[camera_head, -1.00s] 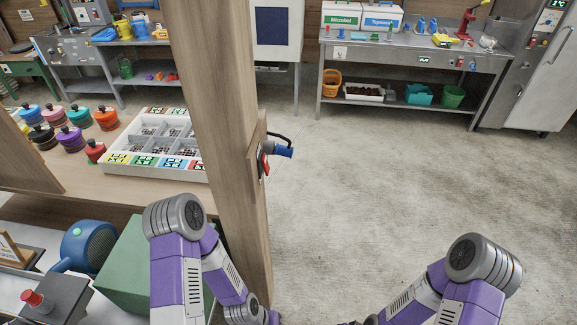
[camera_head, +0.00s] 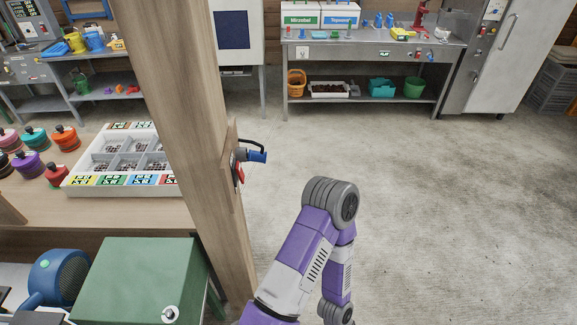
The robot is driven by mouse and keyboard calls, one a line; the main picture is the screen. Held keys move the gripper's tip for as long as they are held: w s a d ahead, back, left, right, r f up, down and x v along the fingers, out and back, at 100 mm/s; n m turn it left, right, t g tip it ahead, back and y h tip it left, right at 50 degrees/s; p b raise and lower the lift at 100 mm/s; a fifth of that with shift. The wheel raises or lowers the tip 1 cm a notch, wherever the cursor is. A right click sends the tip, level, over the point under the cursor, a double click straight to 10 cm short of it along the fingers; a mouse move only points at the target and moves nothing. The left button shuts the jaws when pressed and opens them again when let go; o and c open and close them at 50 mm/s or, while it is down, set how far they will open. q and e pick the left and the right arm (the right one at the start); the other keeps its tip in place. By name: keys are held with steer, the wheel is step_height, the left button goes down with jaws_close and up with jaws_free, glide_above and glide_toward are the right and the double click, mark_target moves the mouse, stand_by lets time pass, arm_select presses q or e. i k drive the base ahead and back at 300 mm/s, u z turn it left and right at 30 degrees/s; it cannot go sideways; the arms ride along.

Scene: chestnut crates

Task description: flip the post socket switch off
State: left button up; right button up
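The wooden post (camera_head: 188,110) stands left of centre. On its right face is a wooden backing plate (camera_head: 228,165) with the socket, seen nearly edge-on. A red switch (camera_head: 239,173) sits on the plate below a blue plug (camera_head: 257,156) with a black cable. Whether the switch is on or off I cannot tell at this angle. One of my purple arms rises from the bottom just right of the post, its elbow below and right of the switch and its forearm pointing down. Neither gripper is in view.
A bench with a white divided tray (camera_head: 124,189) and several coloured jars stands left of the post. A green box (camera_head: 141,281) and a blue round machine (camera_head: 58,277) are below it. Open concrete floor (camera_head: 420,190) lies to the right. A metal workbench (camera_head: 375,57) stands at the back.

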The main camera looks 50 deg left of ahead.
mark_target(239, 171)
steer(key=z, duration=0.05)
steer(key=i, duration=1.2)
steer(key=u, duration=1.75)
